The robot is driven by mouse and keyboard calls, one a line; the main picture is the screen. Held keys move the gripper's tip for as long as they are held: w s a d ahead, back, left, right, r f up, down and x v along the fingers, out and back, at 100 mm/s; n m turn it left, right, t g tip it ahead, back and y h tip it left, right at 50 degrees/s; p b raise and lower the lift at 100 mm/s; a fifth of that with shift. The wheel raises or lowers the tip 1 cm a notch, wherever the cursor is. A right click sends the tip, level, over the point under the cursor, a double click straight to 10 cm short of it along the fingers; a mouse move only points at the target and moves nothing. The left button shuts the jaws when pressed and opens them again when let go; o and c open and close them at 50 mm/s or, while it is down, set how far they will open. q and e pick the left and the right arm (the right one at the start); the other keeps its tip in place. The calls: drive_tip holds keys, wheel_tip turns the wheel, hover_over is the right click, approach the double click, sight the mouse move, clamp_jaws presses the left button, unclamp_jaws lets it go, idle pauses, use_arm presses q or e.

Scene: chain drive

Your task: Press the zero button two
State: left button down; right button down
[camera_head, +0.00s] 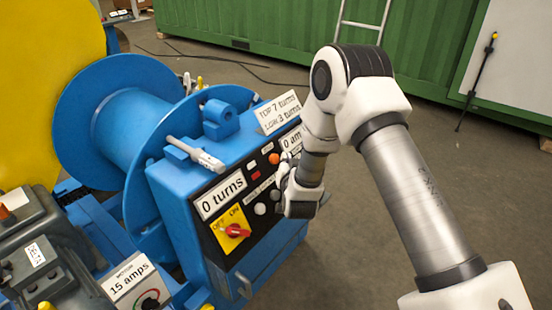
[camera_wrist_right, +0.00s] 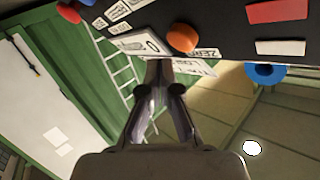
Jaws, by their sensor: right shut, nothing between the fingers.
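The control panel (camera_head: 262,222) is the black front of a blue box. An orange button (camera_head: 274,158) sits near its upper right. In the right wrist view an orange button (camera_wrist_right: 182,38) shows close up, with a small label reading ZERO (camera_wrist_right: 208,53) beside it. My right gripper (camera_head: 284,184) is in front of the panel's right part and hides some of its controls. In the right wrist view its fingertips (camera_wrist_right: 161,66) are together and empty, just below and left of the orange button; contact cannot be told. My left gripper is not in view.
The panel has a "0 turns" display (camera_head: 222,195), a partly hidden "0 amps" display (camera_head: 291,142) and a red knob (camera_head: 235,231) on a yellow plate. A blue spool (camera_head: 122,118) stands behind left. The floor (camera_head: 350,240) to the right is clear.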

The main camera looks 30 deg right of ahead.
drive_tip(key=s, duration=0.1)
drive_tip(key=s+d+r+p, duration=0.1)
drive_tip(key=s+r, duration=0.1)
drive_tip(key=shift+s+d+p, duration=0.25)
drive_tip(key=shift+s+p, duration=0.05)
drive_tip(key=shift+p, duration=0.1)
drive_tip(key=s+a+f+n+g+y+p, duration=0.25)
drive_tip(key=s+a+f, duration=0.25)
drive_tip(key=s+f, duration=0.25)
drive_tip(key=s+a+f+n+g+y+p, duration=0.2)
drive_tip(key=s+a+f+g+p, duration=0.15)
drive_tip(key=s+f, duration=0.4)
drive_tip(key=s+a+f+n+g+y, duration=0.1)
drive_tip(key=s+a+f+g, duration=0.1)
drive_tip(key=s, duration=0.8)
drive_tip(key=s+a+f+n+g+y, duration=0.1)
drive_tip(key=s+a+f+n+g, duration=0.1)
drive_tip(key=s+g, duration=0.4)
drive_tip(key=s+a, duration=0.1)
drive_tip(key=s, duration=0.3)
drive_tip(key=shift+s+a+g, duration=0.25)
drive_tip(key=shift+a+g, duration=0.15)
